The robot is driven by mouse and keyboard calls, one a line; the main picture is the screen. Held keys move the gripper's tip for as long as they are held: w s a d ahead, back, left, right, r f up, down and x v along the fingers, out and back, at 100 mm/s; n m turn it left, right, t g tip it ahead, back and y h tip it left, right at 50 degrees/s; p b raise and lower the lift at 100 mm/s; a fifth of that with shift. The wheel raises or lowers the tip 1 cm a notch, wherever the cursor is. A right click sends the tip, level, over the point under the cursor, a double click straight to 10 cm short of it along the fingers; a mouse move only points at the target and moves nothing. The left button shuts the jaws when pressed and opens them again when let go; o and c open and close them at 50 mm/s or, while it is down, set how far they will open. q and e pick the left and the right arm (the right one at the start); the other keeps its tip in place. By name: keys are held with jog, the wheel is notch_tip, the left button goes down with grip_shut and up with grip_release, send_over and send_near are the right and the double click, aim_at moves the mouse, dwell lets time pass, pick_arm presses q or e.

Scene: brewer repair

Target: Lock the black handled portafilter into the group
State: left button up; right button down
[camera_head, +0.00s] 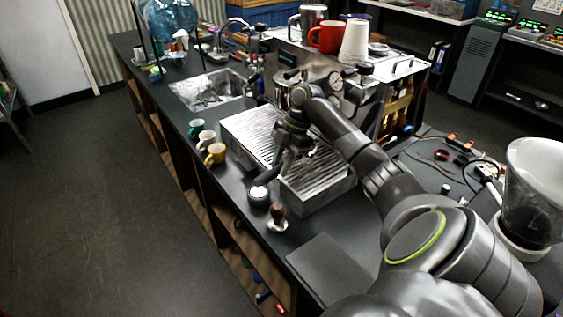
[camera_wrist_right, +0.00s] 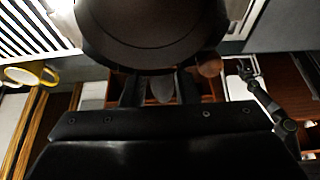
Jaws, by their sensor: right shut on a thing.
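My right gripper (camera_head: 286,140) is at the front of the steel espresso machine (camera_head: 352,92), over the ribbed drip tray (camera_head: 250,134). It is shut on the black handled portafilter, whose dark handle (camera_head: 268,178) seems to slant down and left from the jaws. In the right wrist view a large dark round body (camera_wrist_right: 150,30) fills the top, in front of the two fingers (camera_wrist_right: 160,90). The group is mostly hidden behind my wrist, so I cannot tell whether the portafilter is seated in it. My left gripper does not show in the head view.
A wooden-handled tamper (camera_head: 277,215) stands near the counter's front edge, beside a black mat (camera_head: 328,268). A yellow cup (camera_head: 215,153) and two other cups stand left of the drip tray. A grinder hopper (camera_head: 535,190) is at the right. A red mug (camera_head: 327,37) sits on the machine.

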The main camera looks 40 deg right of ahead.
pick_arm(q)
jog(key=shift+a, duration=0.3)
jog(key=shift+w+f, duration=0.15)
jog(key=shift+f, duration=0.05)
pick_arm(e)
jog(key=shift+f, duration=0.55)
dwell(0.4)
jog(key=c, duration=1)
grip_release()
jog(key=shift+c, duration=0.2)
pick_arm(q)
jog(key=shift+b, duration=0.3)
pick_arm(e)
jog(key=shift+r, duration=0.1)
jog(key=b+v, duration=0.2)
jog(key=v, duration=0.4)
jog(key=shift+d+r, duration=0.3)
jog(key=shift+r, duration=0.35)
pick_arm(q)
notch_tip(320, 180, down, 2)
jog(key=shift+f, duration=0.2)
